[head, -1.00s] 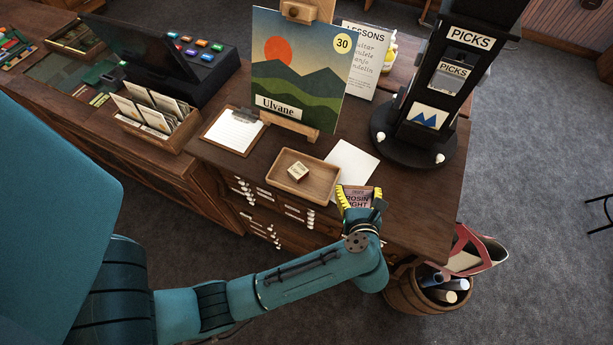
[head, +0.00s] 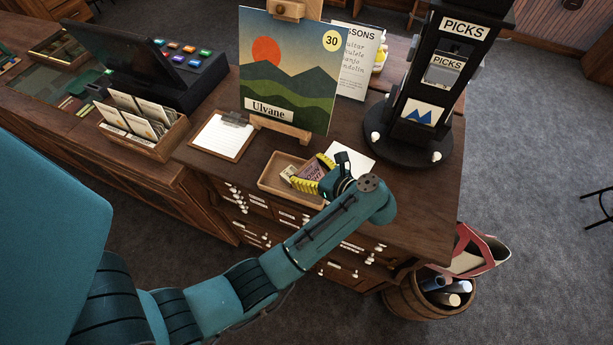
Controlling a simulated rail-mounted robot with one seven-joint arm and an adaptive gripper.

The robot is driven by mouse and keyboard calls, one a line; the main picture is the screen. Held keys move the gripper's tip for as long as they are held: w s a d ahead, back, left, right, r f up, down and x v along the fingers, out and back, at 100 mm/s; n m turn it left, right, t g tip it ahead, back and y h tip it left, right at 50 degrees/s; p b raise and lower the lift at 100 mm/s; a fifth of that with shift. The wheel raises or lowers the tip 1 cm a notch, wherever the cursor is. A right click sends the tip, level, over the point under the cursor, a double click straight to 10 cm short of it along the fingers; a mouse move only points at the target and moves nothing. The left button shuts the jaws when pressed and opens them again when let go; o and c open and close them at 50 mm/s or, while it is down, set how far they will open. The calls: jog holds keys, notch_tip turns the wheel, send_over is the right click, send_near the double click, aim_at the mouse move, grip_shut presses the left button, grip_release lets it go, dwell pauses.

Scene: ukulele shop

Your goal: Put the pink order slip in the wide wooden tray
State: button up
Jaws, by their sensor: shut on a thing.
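The wide wooden tray (head: 287,198) is on the dark counter, in front of the landscape picture. A small cream block (head: 288,172) sits in its left part. My gripper (head: 312,172), with yellow ribbed fingers, is shut on the pink order slip (head: 312,169), which has dark lettering. The slip is between the two fingers and appears over the tray's middle and right part. I cannot tell how high it is or whether it touches the tray. The fingers and arm hide the tray's right end.
A white sheet (head: 358,160) lies right of the tray, partly behind my gripper. A clipboard (head: 222,137) lies to the left. The landscape picture (head: 288,75) on its easel stands close behind. The black picks stand (head: 425,95) rises at the right. The counter's front right (head: 425,205) is clear.

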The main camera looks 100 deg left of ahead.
aim_at(313, 179)
jog(key=shift+f, duration=1.6)
jog(key=shift+f, duration=0.1)
jog(key=o, duration=1)
jog(key=v, duration=0.3)
jog(key=p+v, duration=0.1)
jog(key=v, duration=0.3)
jog(key=p+v, duration=0.1)
jog(key=v, duration=0.3)
jog(key=shift+r, duration=0.45)
jog(key=shift+w+d+p, duration=0.25)
jog(key=shift+w+p, duration=0.1)
jog(key=shift+p, duration=0.15)
jog(key=shift+f, duration=0.15)
jog(key=shift+w, duration=0.1)
